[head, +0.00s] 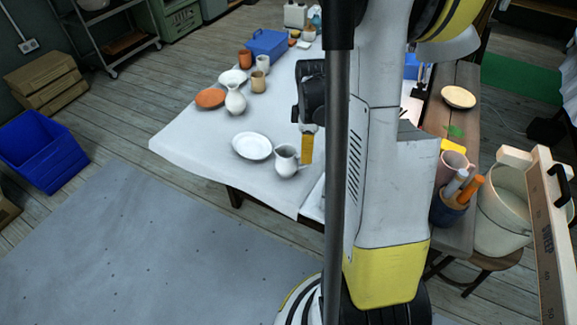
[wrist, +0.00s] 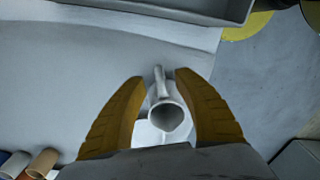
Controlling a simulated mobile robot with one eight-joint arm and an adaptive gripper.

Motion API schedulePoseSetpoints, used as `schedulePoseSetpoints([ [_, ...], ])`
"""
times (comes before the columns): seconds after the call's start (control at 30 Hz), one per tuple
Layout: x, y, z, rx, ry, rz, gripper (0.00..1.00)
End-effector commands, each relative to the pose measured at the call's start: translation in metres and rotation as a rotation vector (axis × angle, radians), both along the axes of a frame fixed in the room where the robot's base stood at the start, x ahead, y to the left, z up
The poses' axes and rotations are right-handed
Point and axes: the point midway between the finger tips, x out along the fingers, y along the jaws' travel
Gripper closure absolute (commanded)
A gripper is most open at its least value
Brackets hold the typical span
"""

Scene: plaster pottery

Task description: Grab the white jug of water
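The white jug (head: 286,163) stands upright near the front edge of the white-covered table, right of a white plate. In the wrist view the jug (wrist: 166,116) is seen from above, with its dark round mouth and its handle pointing up the picture. Whether it holds water I cannot tell. My gripper (wrist: 160,80) is open, with its yellow fingers on either side of the jug and gaps showing between. In the head view one yellow finger shows just right of the jug; the rest is hidden by my arm.
The white plate (head: 252,146) lies left of the jug. A white vase (head: 236,100), an orange plate (head: 210,98) and cups stand farther back. A blue pot with tools (head: 452,207) is on the wooden table at right. Table surface left of the plate is clear.

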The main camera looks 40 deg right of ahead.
Motion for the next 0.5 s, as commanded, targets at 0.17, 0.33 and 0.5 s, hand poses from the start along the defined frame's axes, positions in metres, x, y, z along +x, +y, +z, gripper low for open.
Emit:
schedulePoseSetpoints([
  [0.17, 0.001, 0.0, -0.028, 0.0, 0.0, -0.001, 0.63],
  [0.33, 0.001, 0.0, -0.026, 0.0, 0.0, -0.001, 0.63],
  [0.5, 0.001, 0.0, -0.026, 0.0, 0.0, -0.001, 1.0],
])
